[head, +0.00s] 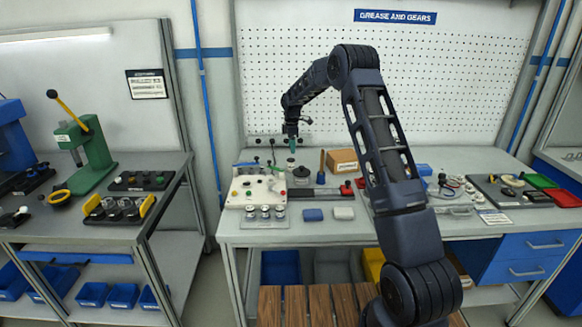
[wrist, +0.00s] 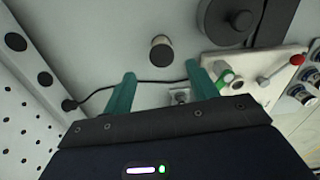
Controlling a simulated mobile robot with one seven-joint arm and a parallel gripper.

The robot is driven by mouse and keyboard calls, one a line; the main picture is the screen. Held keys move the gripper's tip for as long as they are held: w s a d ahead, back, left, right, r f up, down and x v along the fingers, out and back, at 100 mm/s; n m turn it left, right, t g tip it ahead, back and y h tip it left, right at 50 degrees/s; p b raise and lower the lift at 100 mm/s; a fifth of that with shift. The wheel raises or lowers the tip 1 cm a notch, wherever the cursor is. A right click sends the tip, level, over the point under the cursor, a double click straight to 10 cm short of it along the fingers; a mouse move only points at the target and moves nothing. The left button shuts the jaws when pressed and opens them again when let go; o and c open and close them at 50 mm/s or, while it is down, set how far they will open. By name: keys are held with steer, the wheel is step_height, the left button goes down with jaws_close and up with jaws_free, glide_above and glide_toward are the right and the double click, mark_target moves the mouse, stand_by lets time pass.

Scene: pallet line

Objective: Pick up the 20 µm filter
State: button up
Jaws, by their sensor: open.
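No label reading 20 µm is legible, so I cannot tell which item is the filter. My gripper (head: 292,143) is above the back of the middle bench, pointing down. In the wrist view its teal fingers (wrist: 161,70) are apart with nothing between them. A small cylinder with a dark end (wrist: 161,50) stands on the bench just beyond the fingertips, roughly in line with the gap. Several small silver-and-white cylinders (head: 265,211) stand in a row at the front of the white panel unit (head: 240,193). Some also show at the right edge of the wrist view (wrist: 300,93).
A large dark round object (wrist: 228,20) stands near the small cylinder. A red-knobbed lever (wrist: 284,66) rises from the panel unit. A thin black cable (wrist: 150,81) runs behind the fingers. A pegboard (head: 290,80) closes off the back. A cardboard box (head: 342,160) stands to the right.

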mark_target(291, 160)
steer(key=shift+s+a+f, duration=0.1)
steer(key=shift+f, duration=2.05)
steer(key=shift+a+f, duration=0.1)
steer(key=shift+f, duration=2.05)
steer(key=c, duration=1)
